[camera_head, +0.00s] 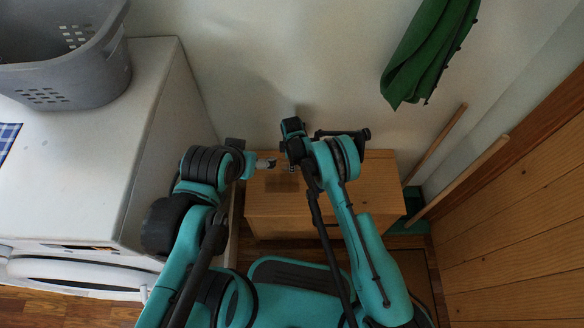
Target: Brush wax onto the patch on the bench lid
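The wooden bench (375,190) stands against the wall in the middle, with its lid closed as far as I can see. A darker square patch (282,184) shows on the left part of the lid. My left gripper (268,162) is over the lid's left back part, just above and left of the patch in the picture. A small pale piece is at its tip, too small to identify. My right gripper (293,166) is just to its right, its fingers too dark and small to read. I cannot make out a brush or wax for sure. My arms hide part of the bench.
A white washing machine (85,170) with a grey basket (65,65) on top stands close at the left. A green cloth (428,50) hangs on the wall. Two wooden poles (437,143) lean at the right, near a wooden panel (525,220).

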